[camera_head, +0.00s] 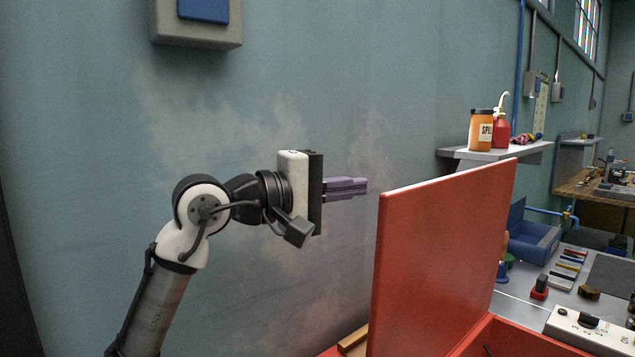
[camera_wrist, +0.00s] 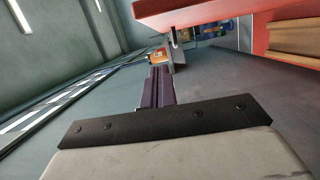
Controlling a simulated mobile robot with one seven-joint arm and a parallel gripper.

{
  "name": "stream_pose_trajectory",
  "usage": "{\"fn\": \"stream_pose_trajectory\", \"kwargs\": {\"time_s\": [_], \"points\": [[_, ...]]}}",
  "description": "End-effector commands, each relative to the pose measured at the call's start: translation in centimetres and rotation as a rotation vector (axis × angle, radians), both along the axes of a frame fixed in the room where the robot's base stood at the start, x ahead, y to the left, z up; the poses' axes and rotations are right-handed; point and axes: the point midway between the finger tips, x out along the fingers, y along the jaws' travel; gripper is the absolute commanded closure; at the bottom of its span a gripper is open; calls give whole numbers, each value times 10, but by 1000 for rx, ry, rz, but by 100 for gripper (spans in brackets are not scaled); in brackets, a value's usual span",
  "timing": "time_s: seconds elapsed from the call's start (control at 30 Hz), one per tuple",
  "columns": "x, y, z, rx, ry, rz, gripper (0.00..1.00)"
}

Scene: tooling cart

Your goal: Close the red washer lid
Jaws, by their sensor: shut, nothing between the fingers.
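The red washer lid (camera_head: 440,255) stands open, close to upright, above the red washer body (camera_head: 515,342) in the head view. My gripper (camera_head: 366,186) is shut and empty, with its purple fingers pointing right. It is to the left of the lid, near the height of the lid's upper left corner, with a visible gap in the picture. In the wrist view my shut fingers (camera_wrist: 158,72) point away from the camera, and the red lid (camera_wrist: 215,8) shows at the top right. Most of the washer's inside is hidden.
A wall shelf (camera_head: 500,153) behind the lid holds an orange jar (camera_head: 480,130) and a red bottle (camera_head: 502,130). A blue bin (camera_head: 533,243) and small tools lie on the grey bench to the right. A switch box (camera_head: 196,22) is on the wall. The space around my gripper is clear.

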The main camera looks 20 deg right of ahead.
Motion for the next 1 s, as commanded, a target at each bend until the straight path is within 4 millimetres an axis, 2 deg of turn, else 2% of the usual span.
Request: {"fn": "stream_pose_trajectory", "kwargs": {"time_s": [0.03, 0.2, 0.33, 0.83, 1.0], "points": [[1, -11, 2, 2, -1, -2, 100], [-23, -18, 0, 0, -3, 1, 100], [-32, -22, -1, -1, -2, 2, 100], [-36, -25, -1, 1, -4, 1, 100], [-42, -33, -1, 10, -29, -1, 100]]}}
